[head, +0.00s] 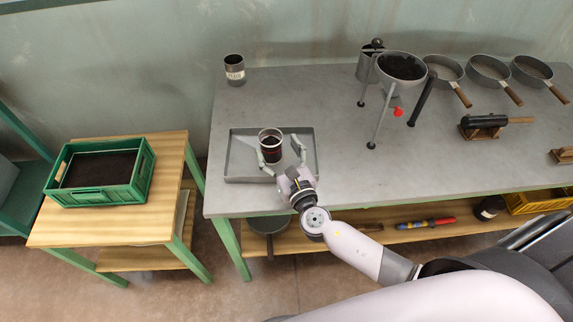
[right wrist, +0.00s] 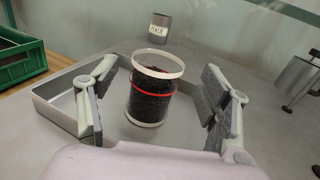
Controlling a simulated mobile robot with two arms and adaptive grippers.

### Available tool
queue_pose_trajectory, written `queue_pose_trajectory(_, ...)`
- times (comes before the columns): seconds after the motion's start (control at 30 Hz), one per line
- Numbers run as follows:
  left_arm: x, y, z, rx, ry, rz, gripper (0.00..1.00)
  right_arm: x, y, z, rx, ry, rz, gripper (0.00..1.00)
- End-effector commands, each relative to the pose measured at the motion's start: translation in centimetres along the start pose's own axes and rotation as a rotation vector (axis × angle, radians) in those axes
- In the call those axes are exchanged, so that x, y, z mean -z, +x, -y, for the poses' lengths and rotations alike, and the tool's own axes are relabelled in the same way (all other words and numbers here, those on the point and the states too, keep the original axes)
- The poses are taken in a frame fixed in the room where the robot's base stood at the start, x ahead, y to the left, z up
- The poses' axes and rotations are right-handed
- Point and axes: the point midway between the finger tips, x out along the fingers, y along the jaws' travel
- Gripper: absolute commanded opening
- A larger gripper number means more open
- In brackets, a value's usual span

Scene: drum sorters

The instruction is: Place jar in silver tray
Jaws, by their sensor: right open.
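The jar (head: 270,149) is clear with dark contents and a pale rim. It stands upright in the silver tray (head: 240,178) near the left end of the grey table. In the right wrist view the jar (right wrist: 150,98) shows a red band below its rim, and the tray (right wrist: 62,84) lies around it. My right gripper (head: 279,147) is open, its fingers on either side of the jar. In the right wrist view its fingers (right wrist: 160,105) show gaps to the jar on both sides. My left gripper is not in view.
A labelled tin (head: 234,72) stands behind the tray. A funnel on legs (head: 402,68), several sieves (head: 488,70) and a wooden-handled tool on a stand (head: 484,127) are to the right. A green crate of dark soil (head: 143,172) sits on a wooden side table.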

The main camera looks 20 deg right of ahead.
Motion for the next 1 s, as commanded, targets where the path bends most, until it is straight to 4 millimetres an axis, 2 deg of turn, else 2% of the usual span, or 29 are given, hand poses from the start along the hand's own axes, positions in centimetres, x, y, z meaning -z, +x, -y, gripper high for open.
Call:
queue_pose_trajectory(0.03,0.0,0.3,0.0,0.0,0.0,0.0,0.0,0.3,-1.3,0.0,-0.001,0.0,-0.002,0.72)
queue_pose_trajectory(0.1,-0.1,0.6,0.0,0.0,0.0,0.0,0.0,0.3,-2.8,0.0,-0.001,0.0,-0.002,0.72)
queue_pose_trajectory(0.33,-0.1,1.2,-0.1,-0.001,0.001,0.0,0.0,0.1,-5.9,0.0,-0.001,-0.001,0.0,0.72)
queue_pose_trajectory(0.5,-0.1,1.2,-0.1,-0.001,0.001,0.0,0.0,-0.1,-6.5,0.0,0.0,-0.001,0.001,0.72)
queue_pose_trajectory(1.0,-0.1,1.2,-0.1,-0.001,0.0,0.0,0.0,-0.1,-6.5,0.0,0.0,0.0,0.001,0.72)
